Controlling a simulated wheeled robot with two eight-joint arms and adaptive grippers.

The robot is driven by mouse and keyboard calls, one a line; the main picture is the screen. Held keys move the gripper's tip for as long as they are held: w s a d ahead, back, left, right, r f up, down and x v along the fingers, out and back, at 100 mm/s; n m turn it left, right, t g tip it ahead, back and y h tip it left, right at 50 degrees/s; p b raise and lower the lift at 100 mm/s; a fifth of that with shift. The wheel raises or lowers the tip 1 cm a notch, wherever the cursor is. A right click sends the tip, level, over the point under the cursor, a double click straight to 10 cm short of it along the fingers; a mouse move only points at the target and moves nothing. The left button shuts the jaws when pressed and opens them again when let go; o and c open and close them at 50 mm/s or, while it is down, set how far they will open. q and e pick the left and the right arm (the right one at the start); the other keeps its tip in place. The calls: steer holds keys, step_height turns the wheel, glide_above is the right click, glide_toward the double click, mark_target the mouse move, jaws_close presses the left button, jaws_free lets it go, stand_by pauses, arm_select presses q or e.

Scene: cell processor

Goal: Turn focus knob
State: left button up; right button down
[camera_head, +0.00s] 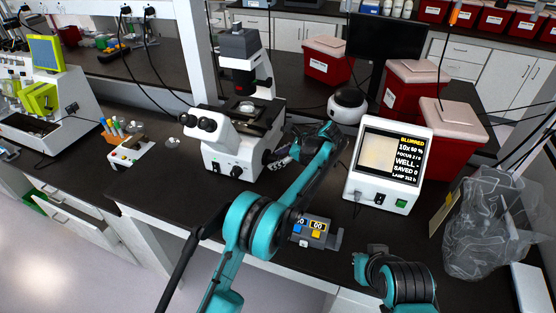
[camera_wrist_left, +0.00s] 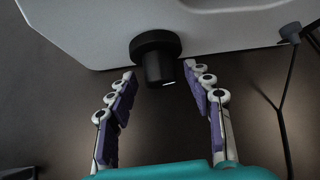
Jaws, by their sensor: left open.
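A white microscope (camera_head: 222,148) with black eyepieces stands on the dark bench. Its focus knob (camera_wrist_left: 155,48), black and stepped, sticks out from the white side of the body in the left wrist view. In the head view the knob (camera_head: 267,157) is small and partly hidden by my gripper. My left gripper (camera_wrist_left: 160,72) is open, with one purple-padded finger on each side of the knob's narrow end. I see a gap at both sides. In the head view my left gripper (camera_head: 279,160) is at the microscope's right side. My right gripper is not visible.
A white monitor (camera_head: 388,165) reads BLURRED, 10x, WELL - and SAVED 0. Red bins (camera_head: 445,118) and a clear bag (camera_head: 485,225) are at right. A tube rack (camera_head: 124,150) is at left.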

arm_select(q)
steer(key=c, duration=1.2)
steer(key=shift+o, duration=0.2)
steer(key=t, duration=0.1)
steer(key=n+t+b, duration=0.1)
steer(key=shift+s+f+n+t+h, duration=0.1)
steer(key=shift+s+n+t+h, duration=0.2)
steer(key=shift+t+h, duration=0.1)
steer(key=shift+a+n+t+b, duration=0.1)
steer(key=shift+n+t+b, duration=0.65)
steer(key=shift+t, duration=0.55)
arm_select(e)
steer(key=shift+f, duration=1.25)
arm_select(q)
steer(key=o, duration=1.2)
steer(key=shift+c, duration=0.2)
